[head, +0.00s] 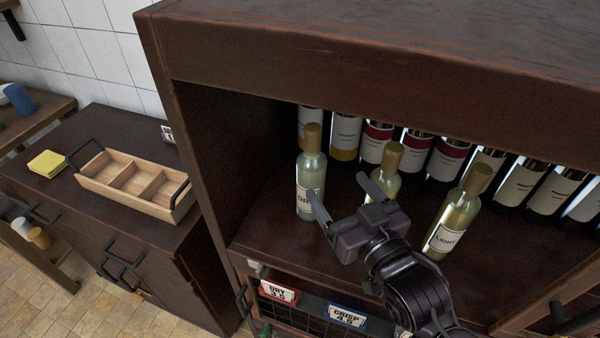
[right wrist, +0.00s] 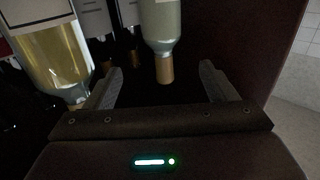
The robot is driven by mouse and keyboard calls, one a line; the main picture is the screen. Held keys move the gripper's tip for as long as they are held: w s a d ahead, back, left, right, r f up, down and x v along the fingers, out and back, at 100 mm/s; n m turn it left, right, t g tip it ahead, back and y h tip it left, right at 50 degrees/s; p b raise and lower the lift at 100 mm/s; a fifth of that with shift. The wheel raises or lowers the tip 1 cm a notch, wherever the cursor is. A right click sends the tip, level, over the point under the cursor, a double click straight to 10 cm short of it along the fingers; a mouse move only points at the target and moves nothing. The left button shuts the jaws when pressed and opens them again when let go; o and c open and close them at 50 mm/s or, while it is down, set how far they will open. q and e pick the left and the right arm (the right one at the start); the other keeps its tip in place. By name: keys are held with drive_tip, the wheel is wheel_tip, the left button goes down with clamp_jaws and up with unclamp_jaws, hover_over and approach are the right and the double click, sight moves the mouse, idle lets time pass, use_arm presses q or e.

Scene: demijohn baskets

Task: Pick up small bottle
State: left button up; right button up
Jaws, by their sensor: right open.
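Three corked bottles stand at the front of the cabinet shelf. The left one (head: 311,172) is pale grey-green, with a label starting "DR". The middle one (head: 386,184) is yellowish, its lower part hidden by my right gripper. The right one (head: 456,216) is yellowish and labelled "LIGHT". My right gripper (head: 336,186) is open and empty, in front of the left and middle bottles. In the right wrist view, the pale bottle (right wrist: 162,30) appears upside down beyond the gap between the open fingers (right wrist: 163,80), apart from them. A yellow bottle (right wrist: 50,55) is left of the fingers. My left gripper is not in view.
A row of larger labelled bottles (head: 447,160) stands behind. The cabinet's top edge (head: 350,85) overhangs, and its left side wall is close to the pale bottle. A wooden divided crate (head: 137,184) and yellow pad (head: 47,163) sit on the left counter. "DRY" (head: 278,291) and "CRISP" (head: 346,315) tags sit below.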

drive_tip(key=f, duration=0.1)
use_arm(q)
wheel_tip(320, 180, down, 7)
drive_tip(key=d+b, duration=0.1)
drive_tip(key=b, duration=0.6)
use_arm(e)
approach(319, 189)
drive_tip(key=x, duration=0.3)
drive_tip(key=p+x, duration=0.2)
drive_tip(key=x, duration=0.4)
drive_tip(key=shift+w+a+p, duration=0.15)
drive_tip(key=shift+w+p, duration=0.15)
drive_tip(key=shift+p, duration=0.1)
drive_tip(key=p+x, duration=0.2)
drive_tip(key=x, duration=0.3)
drive_tip(key=shift+a, duration=0.2)
drive_tip(key=shift+s, duration=0.1)
drive_tip(key=shift+c, duration=0.9)
drive_tip(key=c, duration=1.4)
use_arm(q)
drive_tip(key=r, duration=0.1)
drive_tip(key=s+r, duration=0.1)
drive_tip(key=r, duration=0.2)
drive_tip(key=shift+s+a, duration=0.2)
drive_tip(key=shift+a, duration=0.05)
use_arm(e)
drive_tip(key=shift+r, duration=0.2)
